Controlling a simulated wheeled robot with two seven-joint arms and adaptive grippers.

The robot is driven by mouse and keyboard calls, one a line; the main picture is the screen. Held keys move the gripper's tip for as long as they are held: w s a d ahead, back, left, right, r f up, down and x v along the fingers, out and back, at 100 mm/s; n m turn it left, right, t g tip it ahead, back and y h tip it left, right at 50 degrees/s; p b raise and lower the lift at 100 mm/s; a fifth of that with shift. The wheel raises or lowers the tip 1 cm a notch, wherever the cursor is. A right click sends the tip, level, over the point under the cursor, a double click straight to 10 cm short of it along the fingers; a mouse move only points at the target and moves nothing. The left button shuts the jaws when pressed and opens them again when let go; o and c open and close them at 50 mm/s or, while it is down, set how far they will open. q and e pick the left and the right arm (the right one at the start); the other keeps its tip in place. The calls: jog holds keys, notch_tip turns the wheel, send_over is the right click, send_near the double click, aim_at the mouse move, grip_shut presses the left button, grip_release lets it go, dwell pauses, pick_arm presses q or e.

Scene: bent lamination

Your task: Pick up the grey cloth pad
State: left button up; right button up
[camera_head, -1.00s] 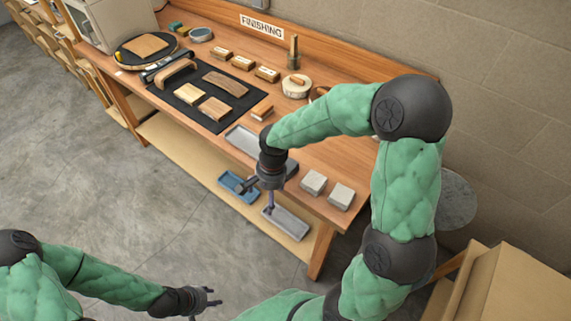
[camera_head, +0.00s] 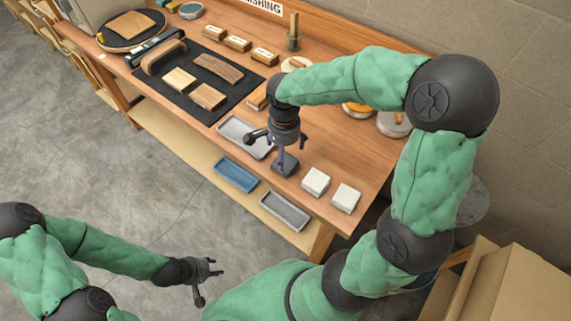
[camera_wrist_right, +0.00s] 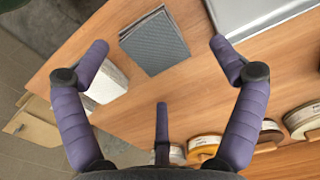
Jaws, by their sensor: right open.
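The grey cloth pad (camera_head: 287,166) lies on the wooden bench beside two white pads, partly hidden by my right gripper in the head view. In the right wrist view the pad (camera_wrist_right: 154,42) is a flat grey textured square lying between the spread fingertips. My right gripper (camera_head: 278,147) is open and empty, pointing down above the pad; its fingers also show in the right wrist view (camera_wrist_right: 160,50), apart from the pad. My left gripper (camera_head: 209,281) is open and empty, low over the floor in front of the bench.
White pads (camera_head: 315,182) (camera_head: 346,198) stand right of the grey pad. A metal tray (camera_head: 233,128) lies to its left. A black mat (camera_head: 215,62) holds wooden pieces. Blue (camera_head: 236,175) and grey (camera_head: 285,210) trays sit on the lower shelf. Round tins (camera_wrist_right: 203,147) stand farther back.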

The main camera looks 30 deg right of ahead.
aim_at(286, 161)
jog(key=shift+s+f, duration=0.15)
jog(key=shift+f, duration=0.2)
jog(key=f+b, duration=0.1)
jog(key=f, duration=0.1)
jog(key=f+b, duration=0.1)
jog(key=f, duration=0.1)
jog(key=shift+s+d+f, duration=0.15)
jog(key=shift+d+f, duration=0.05)
jog(key=shift+f, duration=0.15)
jog(key=c, duration=1)
